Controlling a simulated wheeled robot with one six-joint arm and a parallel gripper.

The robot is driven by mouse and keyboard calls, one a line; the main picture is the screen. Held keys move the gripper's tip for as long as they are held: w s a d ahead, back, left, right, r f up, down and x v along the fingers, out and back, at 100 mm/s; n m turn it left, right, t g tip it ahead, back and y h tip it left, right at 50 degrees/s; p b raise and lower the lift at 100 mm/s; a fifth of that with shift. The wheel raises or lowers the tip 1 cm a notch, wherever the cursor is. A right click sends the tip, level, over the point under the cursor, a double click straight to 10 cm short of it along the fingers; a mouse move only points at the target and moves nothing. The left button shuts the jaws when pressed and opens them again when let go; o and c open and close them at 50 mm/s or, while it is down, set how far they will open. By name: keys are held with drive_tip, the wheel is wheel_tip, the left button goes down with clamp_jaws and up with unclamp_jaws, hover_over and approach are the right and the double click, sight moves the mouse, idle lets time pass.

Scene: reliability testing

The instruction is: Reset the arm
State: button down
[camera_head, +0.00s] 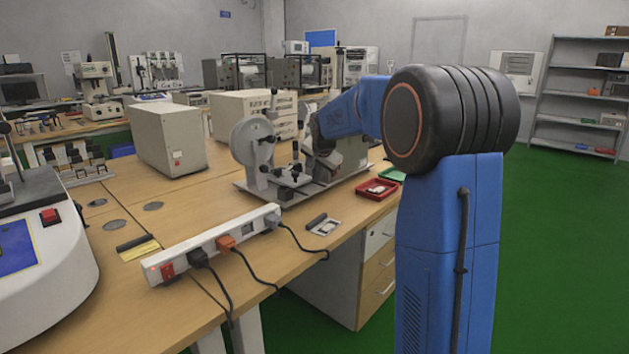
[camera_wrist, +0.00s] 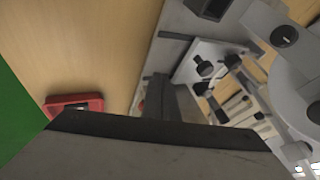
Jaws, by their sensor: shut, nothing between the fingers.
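My arm (camera_head: 455,200) stands at the right of the head view, with its blue upper link reaching left over the bench. Its far end is beside a grey test machine (camera_head: 257,160), and my gripper's fingers cannot be made out there. In the wrist view my gripper (camera_wrist: 172,98) shows as dark grey fingers, shut and empty, over the machine's metal base. The machine's round grey part also shows at the right of the wrist view (camera_wrist: 290,50). Whether the fingers touch the machine cannot be told.
A red tray (camera_head: 391,194) and a green tray (camera_head: 393,175) lie near the bench's right edge. A white power strip (camera_head: 205,243) with black cords lies in front of the machine. A beige box (camera_head: 167,140) stands behind left. Green floor is clear at right.

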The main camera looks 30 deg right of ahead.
drive_tip(key=v, duration=0.6)
drive_tip(key=shift+s+r, duration=0.15)
drive_tip(key=shift+s, duration=0.05)
drive_tip(key=s+a+f+n+g+y, duration=0.1)
drive_tip(key=s+a+n, duration=0.3)
drive_tip(key=s, duration=0.8)
drive_tip(key=s+a+f+n, duration=0.1)
drive_tip(key=s+a+n, duration=0.1)
drive_tip(key=s+a, duration=0.65)
drive_tip(key=s+a+f+n, duration=0.1)
drive_tip(key=s+f, duration=0.3)
drive_tip(key=s, duration=0.5)
drive_tip(key=s+a+f+n+g, duration=0.1)
drive_tip(key=s+f+n, duration=0.2)
drive_tip(key=s, duration=0.6)
drive_tip(key=s+a+f+n+y, duration=0.1)
drive_tip(key=s+f+n, duration=0.1)
drive_tip(key=s+f, duration=0.3)
drive_tip(key=s, duration=0.4)
drive_tip(key=shift+a, duration=0.2)
drive_tip(key=shift+f, duration=0.1)
